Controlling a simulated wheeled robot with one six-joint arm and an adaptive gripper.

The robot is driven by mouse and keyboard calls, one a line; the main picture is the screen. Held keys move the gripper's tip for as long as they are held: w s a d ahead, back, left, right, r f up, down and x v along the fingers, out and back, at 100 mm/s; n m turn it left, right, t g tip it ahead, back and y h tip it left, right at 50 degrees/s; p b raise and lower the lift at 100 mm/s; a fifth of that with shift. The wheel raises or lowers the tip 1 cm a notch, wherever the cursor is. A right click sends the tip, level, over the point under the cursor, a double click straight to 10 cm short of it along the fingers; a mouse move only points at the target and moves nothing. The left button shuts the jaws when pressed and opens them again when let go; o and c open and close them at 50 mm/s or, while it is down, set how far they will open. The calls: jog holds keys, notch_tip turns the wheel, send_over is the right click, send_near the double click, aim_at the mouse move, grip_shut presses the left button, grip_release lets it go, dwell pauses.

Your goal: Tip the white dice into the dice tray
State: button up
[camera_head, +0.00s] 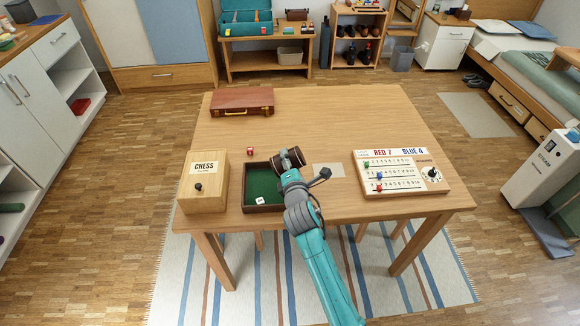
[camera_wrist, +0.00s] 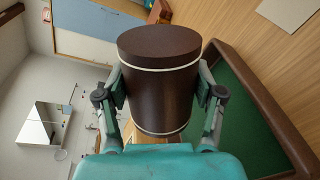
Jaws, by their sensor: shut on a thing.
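A dark brown dice cup (camera_head: 285,161) with pale rings is held by my gripper (camera_head: 290,165) above the right back part of the dice tray (camera_head: 247,208). The cup lies tilted on its side in the head view. In the wrist view the cup (camera_wrist: 160,85) sits between both fingers of my gripper (camera_wrist: 160,100), which is shut on it. Its inside is hidden. The tray has brown walls and a green floor, and its rim (camera_wrist: 262,85) also shows in the wrist view. A white die (camera_head: 260,201) lies on the green floor, near the front.
A red die (camera_head: 250,152) lies on the table (camera_head: 340,110) behind the tray. A chess box (camera_head: 203,182) stands left of the tray. A brown case (camera_head: 242,100) lies at the back left. A scoreboard (camera_head: 400,174) is on the right. The table's back middle is clear.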

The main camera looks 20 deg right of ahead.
notch_tip(320, 180, up, 8)
jog(key=shift+f, duration=0.1)
dwell(0.4)
